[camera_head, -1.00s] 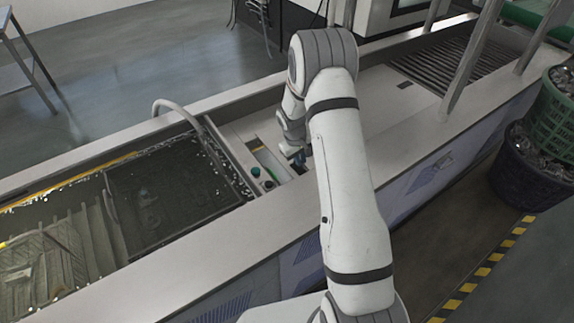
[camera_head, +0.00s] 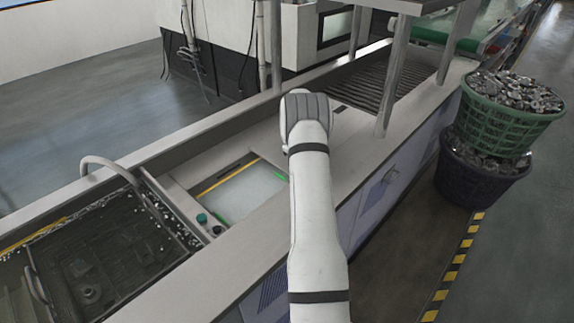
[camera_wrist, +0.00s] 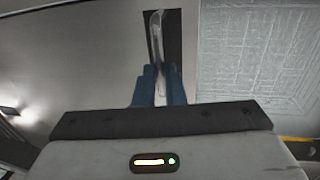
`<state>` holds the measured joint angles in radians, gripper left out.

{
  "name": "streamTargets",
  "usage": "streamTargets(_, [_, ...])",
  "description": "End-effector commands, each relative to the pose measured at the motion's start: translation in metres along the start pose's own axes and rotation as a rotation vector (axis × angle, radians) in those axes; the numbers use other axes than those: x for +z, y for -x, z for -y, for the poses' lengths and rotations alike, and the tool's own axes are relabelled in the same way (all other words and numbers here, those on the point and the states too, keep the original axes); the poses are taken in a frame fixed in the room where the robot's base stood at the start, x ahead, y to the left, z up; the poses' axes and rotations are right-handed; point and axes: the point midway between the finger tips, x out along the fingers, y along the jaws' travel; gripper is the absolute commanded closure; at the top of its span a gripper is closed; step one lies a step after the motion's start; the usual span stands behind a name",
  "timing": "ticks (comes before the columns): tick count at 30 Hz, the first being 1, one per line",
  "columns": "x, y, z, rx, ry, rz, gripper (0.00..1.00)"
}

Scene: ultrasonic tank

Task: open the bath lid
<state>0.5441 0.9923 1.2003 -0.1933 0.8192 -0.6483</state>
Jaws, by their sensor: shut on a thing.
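The bath lid (camera_head: 268,140) is a flat pale panel in the tank top, partly hidden behind my arm in the head view. It also shows as a grey surface in the wrist view (camera_wrist: 95,60). Left of it the bath (camera_head: 240,195) lies uncovered, a pale surface with yellow and green edges; it shows at the right in the wrist view (camera_wrist: 262,45). My gripper (camera_wrist: 158,88) has its blue fingers shut on the slim silver lid handle (camera_wrist: 157,35), set over a dark recess. In the head view my arm hides the fingers and handle.
A dark open tank with a curved pipe (camera_head: 110,165) is at the left. A green button (camera_head: 202,218) sits beside the bath. Upright posts (camera_head: 393,75) stand on the bench at right. Stacked baskets of parts (camera_head: 510,110) stand on the floor at right.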

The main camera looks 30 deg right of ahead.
Motion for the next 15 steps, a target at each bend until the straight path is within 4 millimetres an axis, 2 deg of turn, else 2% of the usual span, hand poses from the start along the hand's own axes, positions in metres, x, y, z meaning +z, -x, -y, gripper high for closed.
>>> streamTargets(13, [-0.0029, 0.0014, -0.0030, 0.002, 0.003, -0.006, 1.00])
streamTargets(14, [-0.0030, 0.0014, -0.0029, 0.002, 0.003, -0.006, 0.90])
streamTargets(15, [-0.0030, 0.0015, -0.0029, 0.002, 0.003, -0.006, 0.86])
